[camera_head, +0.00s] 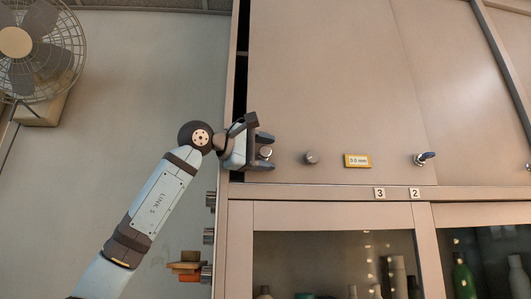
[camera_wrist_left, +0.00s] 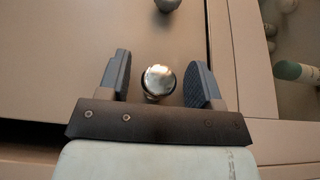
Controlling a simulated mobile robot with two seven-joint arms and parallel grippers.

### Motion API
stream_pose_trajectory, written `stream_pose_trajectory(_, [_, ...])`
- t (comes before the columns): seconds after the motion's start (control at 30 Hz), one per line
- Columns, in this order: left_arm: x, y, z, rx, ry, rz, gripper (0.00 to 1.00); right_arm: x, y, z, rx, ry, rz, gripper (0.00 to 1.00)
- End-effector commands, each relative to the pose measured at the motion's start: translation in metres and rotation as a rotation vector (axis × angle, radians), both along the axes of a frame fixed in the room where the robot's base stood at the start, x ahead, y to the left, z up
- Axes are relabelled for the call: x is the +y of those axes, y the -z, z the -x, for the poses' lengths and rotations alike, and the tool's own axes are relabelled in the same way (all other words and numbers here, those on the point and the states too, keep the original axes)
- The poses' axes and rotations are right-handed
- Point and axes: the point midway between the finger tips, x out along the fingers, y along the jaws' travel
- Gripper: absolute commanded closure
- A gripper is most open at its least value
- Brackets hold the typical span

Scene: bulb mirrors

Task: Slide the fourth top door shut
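A wide plain top door (camera_head: 320,80) fills the upper middle of the head view. A dark open gap (camera_head: 241,75) runs down its left edge, beside the frame. A round metal knob (camera_head: 265,153) sits low near that edge; it also shows in the left wrist view (camera_wrist_left: 158,80). My left gripper (camera_head: 263,151) is open at the knob, with one finger on each side. The left wrist view shows small gaps between knob and fingers. No number 4 label shows, so I cannot confirm which door is the fourth. My right gripper is out of view.
Number plates 3 (camera_head: 380,194) and 2 (camera_head: 415,193) sit below. Glass-fronted lower cabinets hold bottles. A fan (camera_head: 40,50) is at upper left.

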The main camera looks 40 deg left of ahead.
Motion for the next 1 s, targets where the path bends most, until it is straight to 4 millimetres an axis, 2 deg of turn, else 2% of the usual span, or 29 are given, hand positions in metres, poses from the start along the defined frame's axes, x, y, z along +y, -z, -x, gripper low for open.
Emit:
stream_pose_trajectory(0.27, [0.001,-0.001,0.001,-0.002,-0.001,0.001,0.42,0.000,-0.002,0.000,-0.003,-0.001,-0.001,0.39])
stream_pose_trajectory(0.37, [0.003,-0.001,0.007,-0.003,-0.001,0.001,0.42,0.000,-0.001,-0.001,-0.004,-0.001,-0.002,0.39])
stream_pose_trajectory(0.47, [0.008,0.000,0.021,-0.004,-0.001,0.001,0.42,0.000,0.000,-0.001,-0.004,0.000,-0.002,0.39])
stream_pose_trajectory(0.8, [0.033,0.000,0.094,-0.004,-0.002,0.001,0.42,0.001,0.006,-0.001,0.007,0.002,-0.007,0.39])
stream_pose_trajectory(1.0, [0.043,-0.001,0.122,-0.002,-0.001,0.002,0.42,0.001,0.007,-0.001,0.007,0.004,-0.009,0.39])
